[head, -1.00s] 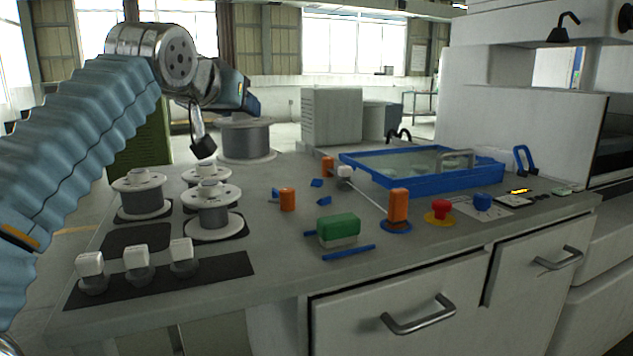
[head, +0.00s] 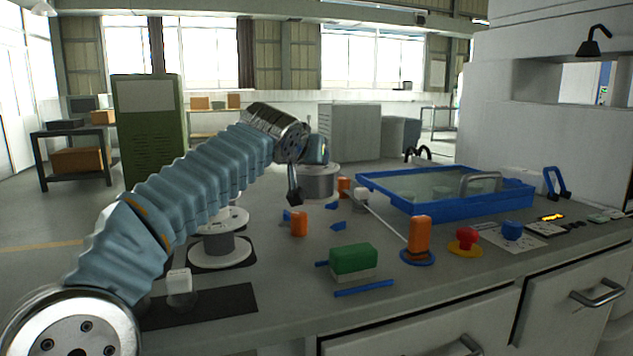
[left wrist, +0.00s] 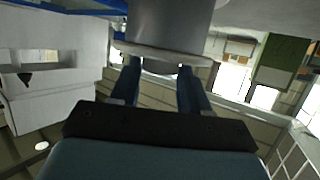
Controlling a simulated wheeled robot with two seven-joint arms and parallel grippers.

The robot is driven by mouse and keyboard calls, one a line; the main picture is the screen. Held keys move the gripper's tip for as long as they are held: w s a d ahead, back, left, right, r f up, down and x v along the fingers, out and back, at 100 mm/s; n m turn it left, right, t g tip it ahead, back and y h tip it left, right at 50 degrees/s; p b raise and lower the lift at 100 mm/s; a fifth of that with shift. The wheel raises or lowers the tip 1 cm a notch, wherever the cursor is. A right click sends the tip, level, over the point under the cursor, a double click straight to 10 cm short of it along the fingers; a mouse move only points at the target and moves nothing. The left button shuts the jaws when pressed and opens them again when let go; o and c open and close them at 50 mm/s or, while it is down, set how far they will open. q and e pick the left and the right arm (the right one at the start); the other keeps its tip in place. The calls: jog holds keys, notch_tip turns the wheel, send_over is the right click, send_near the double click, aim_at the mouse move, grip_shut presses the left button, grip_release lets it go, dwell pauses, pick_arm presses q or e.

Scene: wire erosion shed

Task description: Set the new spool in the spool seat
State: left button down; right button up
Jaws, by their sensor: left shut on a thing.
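My left gripper (head: 322,161) is at the back of the bench, pointing down, and is shut at the top of a grey spool (head: 318,182) with pale flanges. In the left wrist view the two fingers (left wrist: 160,72) close on the spool's hub, and its flange (left wrist: 165,53) and grey body (left wrist: 170,25) lie beyond them. I cannot tell whether the spool's bottom touches the bench. I cannot identify the spool seat. My right gripper is not in view.
A blue-rimmed tray (head: 440,200) is right of the held spool. A white-topped peg (head: 180,281) is front left.

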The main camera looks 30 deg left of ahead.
aim_at(313, 178)
pick_arm(q)
jog(key=f, duration=0.1)
jog(key=w+f, duration=0.1)
jog(key=f, duration=0.1)
jog(key=shift+w+d+f+b, duration=0.25)
jog(key=shift+w+f+b, duration=0.05)
jog(key=shift+w+f, duration=0.1)
jog(key=shift+s+f, duration=0.1)
jog(key=shift+f, duration=0.45)
jog(key=c, duration=0.5)
grip_release()
jog(key=shift+f, duration=0.15)
jog(key=shift+c, duration=0.2)
jog(key=b+v, duration=0.1)
jog(key=v, duration=1.1)
jog(key=shift+b, duration=0.35)
